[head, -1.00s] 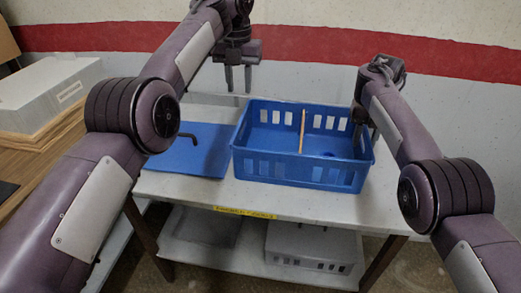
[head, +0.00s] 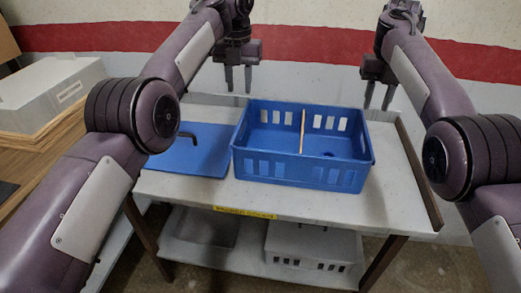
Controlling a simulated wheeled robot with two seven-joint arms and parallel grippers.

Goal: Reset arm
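My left gripper (head: 238,80) hangs above the back edge of the table, fingers pointing down and apart, with nothing between them. My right gripper (head: 377,96) hangs behind and above the right rear corner of the blue crate, fingers down and apart, with nothing between them. Neither gripper touches the crate or the table. The blue crate (head: 290,167) stands on the table, split by a tan divider (head: 302,131). A small dark blue thing (head: 327,154) lies in its right part, too small to make out.
A blue mat (head: 205,158) with a black bent rod (head: 188,136) lies left of the crate on the white table (head: 385,200). The table's right side is clear, with a raised edge strip (head: 418,175). A grey box (head: 50,92) stands at far left.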

